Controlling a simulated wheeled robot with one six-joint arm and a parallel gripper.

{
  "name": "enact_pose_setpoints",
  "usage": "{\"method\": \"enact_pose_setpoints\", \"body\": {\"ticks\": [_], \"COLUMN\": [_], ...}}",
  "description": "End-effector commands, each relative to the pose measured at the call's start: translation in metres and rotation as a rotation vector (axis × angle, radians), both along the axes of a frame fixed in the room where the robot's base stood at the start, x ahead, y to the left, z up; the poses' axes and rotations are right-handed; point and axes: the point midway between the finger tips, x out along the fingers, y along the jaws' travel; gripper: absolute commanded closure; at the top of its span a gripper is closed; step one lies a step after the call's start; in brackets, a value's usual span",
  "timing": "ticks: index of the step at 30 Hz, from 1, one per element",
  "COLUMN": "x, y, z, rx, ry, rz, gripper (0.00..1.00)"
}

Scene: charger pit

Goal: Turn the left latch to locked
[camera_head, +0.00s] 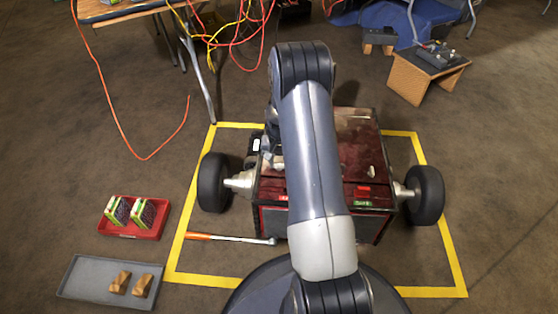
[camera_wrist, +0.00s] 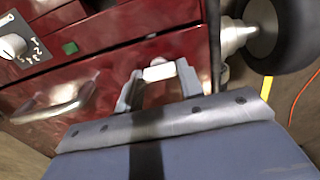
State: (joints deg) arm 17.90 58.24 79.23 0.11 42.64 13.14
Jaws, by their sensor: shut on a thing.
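The dark red machine (camera_head: 330,160) stands on the floor with a wheel on each side. In the wrist view, its red face (camera_wrist: 110,65) fills the upper left. My gripper (camera_wrist: 160,80) is at that face, near the wheel. Its two grey fingers are on either side of a small pale piece, apparently the left latch (camera_wrist: 159,72), and are shut on it. Most of the latch is hidden between the fingers, so I cannot tell its turn or read a locked mark. In the head view, my arm covers the middle of the machine, and the latch cannot be made out.
The left wheel (camera_head: 214,182) and right wheel (camera_head: 424,195) flank the machine inside a yellow tape outline (camera_head: 200,279). A wrench (camera_head: 230,238), a red tray (camera_head: 130,231) and a grey tray (camera_head: 90,291) lie at left. A metal handle (camera_wrist: 60,105) and white knob (camera_wrist: 13,46) are near my gripper.

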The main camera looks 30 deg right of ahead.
Motion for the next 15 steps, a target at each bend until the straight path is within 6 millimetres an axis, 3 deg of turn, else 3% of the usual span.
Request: {"method": "enact_pose_setpoints", "body": {"ticks": [6,7,15], "x": [0.0,0.0,0.0001], "y": [-0.0001,-0.0001,-0.0001], "z": [0.0,0.0,0.0], "rx": [-0.001,-0.001,-0.001], "ry": [0.001,0.001,0.001], "rz": [0.003,0.003,0.001], "gripper": [0.86,0.63,0.42]}}
